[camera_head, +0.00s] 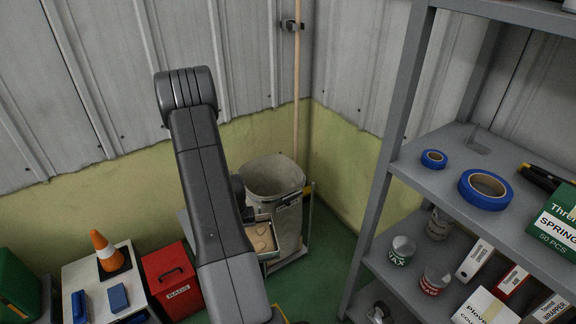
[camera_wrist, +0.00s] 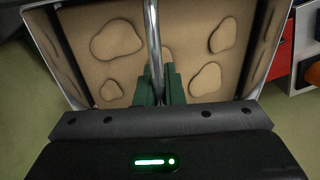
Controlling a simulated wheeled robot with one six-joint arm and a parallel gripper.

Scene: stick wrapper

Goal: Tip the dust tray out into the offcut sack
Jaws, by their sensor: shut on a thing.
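The dust tray (camera_wrist: 270,75) fills the upper part of the wrist view, with light walls and a tan layer of dust with several lumps inside. The green fingers of my gripper (camera_wrist: 158,82) are shut on its thin metal handle. In the head view the tray (camera_head: 262,222) shows just right of my arm, its dust still in it. The offcut sack (camera_head: 290,215) is a grey, open-topped bag in a wheeled frame in the corner. The tray is at its front left, overlapping its side and below its rim in the picture. My arm hides the gripper in the head view.
A grey shelf unit (camera_head: 385,190) with tape rolls, cans and boxes stands on the right. A red box (camera_head: 172,280) and a white cabinet top (camera_head: 85,275) with an orange cone are at lower left. A wooden pole (camera_head: 297,80) rises behind the sack. Green floor lies between sack and shelf.

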